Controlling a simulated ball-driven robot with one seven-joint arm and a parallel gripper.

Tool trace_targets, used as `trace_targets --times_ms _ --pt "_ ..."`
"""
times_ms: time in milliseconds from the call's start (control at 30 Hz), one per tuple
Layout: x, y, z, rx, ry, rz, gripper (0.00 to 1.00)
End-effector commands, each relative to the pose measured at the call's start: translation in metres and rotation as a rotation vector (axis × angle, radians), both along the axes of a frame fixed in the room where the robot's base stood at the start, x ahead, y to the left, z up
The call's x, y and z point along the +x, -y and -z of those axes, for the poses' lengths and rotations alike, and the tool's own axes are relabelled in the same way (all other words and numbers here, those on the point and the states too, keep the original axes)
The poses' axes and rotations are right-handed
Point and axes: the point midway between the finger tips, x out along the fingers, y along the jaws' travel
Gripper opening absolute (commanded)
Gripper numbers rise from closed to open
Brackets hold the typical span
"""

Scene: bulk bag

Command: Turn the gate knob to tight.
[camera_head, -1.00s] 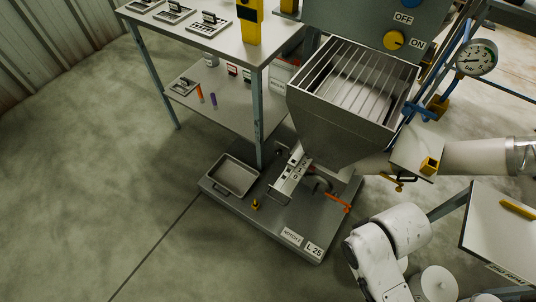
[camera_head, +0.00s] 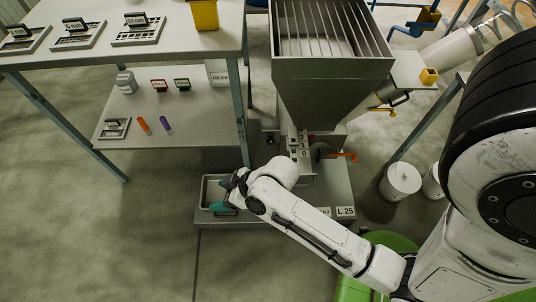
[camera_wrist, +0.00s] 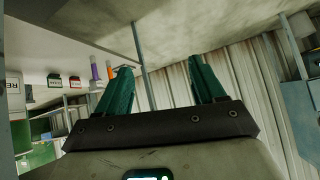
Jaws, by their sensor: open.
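The hopper (camera_head: 325,85) with a slatted top stands above the grey base plate. Under its spout is a pale scale plate (camera_head: 304,147) with digits such as 2 and 0. A small dark knob (camera_head: 270,140) shows just left of the plate; I cannot tell for sure that it is the gate knob. An orange lever (camera_head: 342,157) sticks out to the right. My gripper (camera_head: 222,206) has teal fingers and hangs over the tray, left of and nearer than the plate. In the wrist view the fingers (camera_wrist: 160,68) are apart with nothing between them; no knob shows there.
The grey tray (camera_head: 207,190) lies on the base plate, partly hidden by my gripper. A two-level table (camera_head: 160,70) stands left, its leg close to the hopper. White buckets (camera_head: 400,180) stand right. Open floor (camera_head: 100,240) lies at the front left.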

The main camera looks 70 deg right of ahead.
Motion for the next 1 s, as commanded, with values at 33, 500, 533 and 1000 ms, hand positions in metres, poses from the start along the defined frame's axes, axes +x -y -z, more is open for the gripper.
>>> trace_targets --times_ms 33,500,533,1000 --pt "0.014 0.008 0.031 0.003 0.087 0.032 0.69" --pt "0.029 0.164 0.155 -0.304 0.690 0.726 0.69" --pt "0.020 0.176 0.165 -0.339 0.697 0.788 0.69" --pt "-0.067 0.241 0.236 -0.624 0.612 1.241 0.69"
